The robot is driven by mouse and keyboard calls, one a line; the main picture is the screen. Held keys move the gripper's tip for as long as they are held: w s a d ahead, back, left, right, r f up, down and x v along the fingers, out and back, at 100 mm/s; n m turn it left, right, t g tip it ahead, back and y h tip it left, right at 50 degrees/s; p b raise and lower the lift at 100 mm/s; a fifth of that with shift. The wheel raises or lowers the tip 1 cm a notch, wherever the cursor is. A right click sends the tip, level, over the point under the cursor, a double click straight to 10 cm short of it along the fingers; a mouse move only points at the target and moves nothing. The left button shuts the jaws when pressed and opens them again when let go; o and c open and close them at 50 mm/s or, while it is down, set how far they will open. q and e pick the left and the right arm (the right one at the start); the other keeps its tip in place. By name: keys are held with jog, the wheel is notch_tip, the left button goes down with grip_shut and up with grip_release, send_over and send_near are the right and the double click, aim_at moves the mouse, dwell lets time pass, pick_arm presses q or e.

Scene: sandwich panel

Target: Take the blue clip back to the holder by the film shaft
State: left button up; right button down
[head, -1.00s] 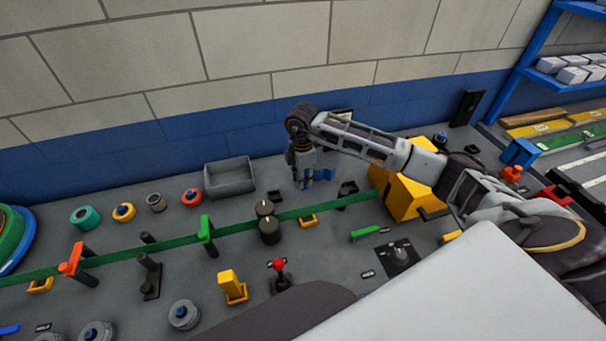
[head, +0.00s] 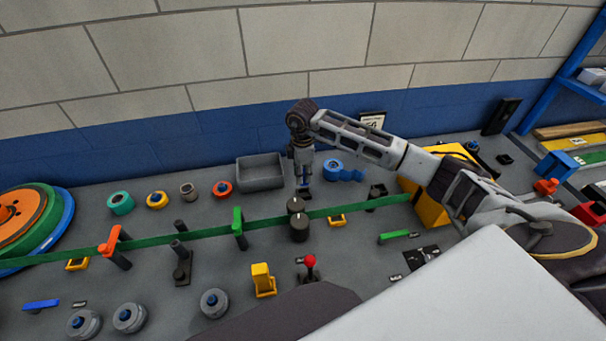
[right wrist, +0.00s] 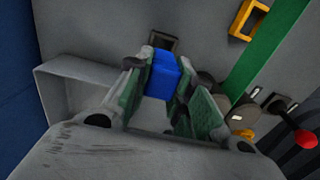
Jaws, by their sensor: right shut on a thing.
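The blue clip (right wrist: 162,76) is a small bright blue block between the fingers of my right gripper (right wrist: 165,97). In the head view my right gripper (head: 303,180) points down behind the dark twin rollers, with a little blue showing at its tips. A small dark holder (right wrist: 163,42) with a recess lies just beyond the clip in the right wrist view. I cannot tell whether the clip touches it. I cannot tell for certain which part is the film shaft. My left gripper is not in view.
Dark twin rollers (head: 299,228) and the green strip (head: 205,231) are close in front of my right gripper. A grey bin (head: 260,173) is to its left and a blue roll (head: 340,171) to its right. A yellow block (head: 430,205) stands further right.

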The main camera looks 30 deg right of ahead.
jog(key=shift+a, duration=0.1)
dwell(0.3)
jog(key=shift+f, duration=0.2)
jog(key=shift+f+b, duration=1.05)
jog(key=shift+f, duration=0.25)
jog(key=shift+f+b, duration=0.55)
jog(key=shift+f, duration=0.55)
dwell(0.9)
jog(key=shift+f+b, duration=0.35)
jog(key=shift+f, duration=0.3)
